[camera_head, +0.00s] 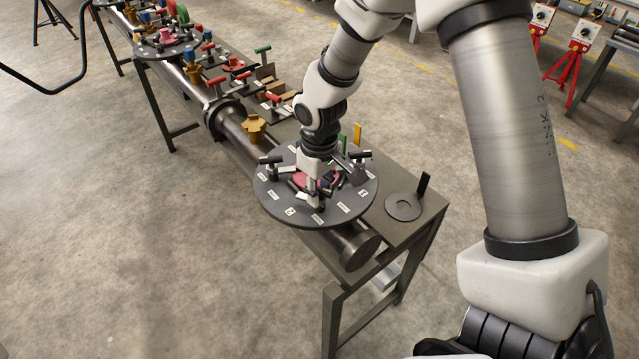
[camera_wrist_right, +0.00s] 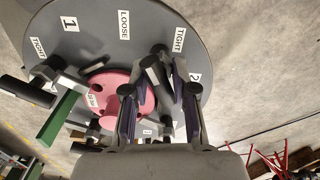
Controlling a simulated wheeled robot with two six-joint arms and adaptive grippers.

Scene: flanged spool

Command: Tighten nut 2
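The dark round flange plate (camera_head: 273,198) carries white labels and a pink hub (camera_wrist_right: 111,82) at its middle. A label reading 2 (camera_head: 291,211) is at its near left, and a label reading 1 (camera_head: 363,191) at its right. My right gripper (camera_head: 318,200) points down over the plate and hides part of it. In the wrist view its fingers (camera_wrist_right: 159,100) stand apart, with a black-handled nut lever (camera_wrist_right: 156,68) near and partly between their tips; I cannot tell if they touch it. My left gripper is not in view.
A green lever (camera_wrist_right: 60,114) stands near the hub, and a yellow one (camera_head: 357,134) behind the plate. A yellow knob (camera_head: 254,128) sits on the pipe. Open floor lies to the left.

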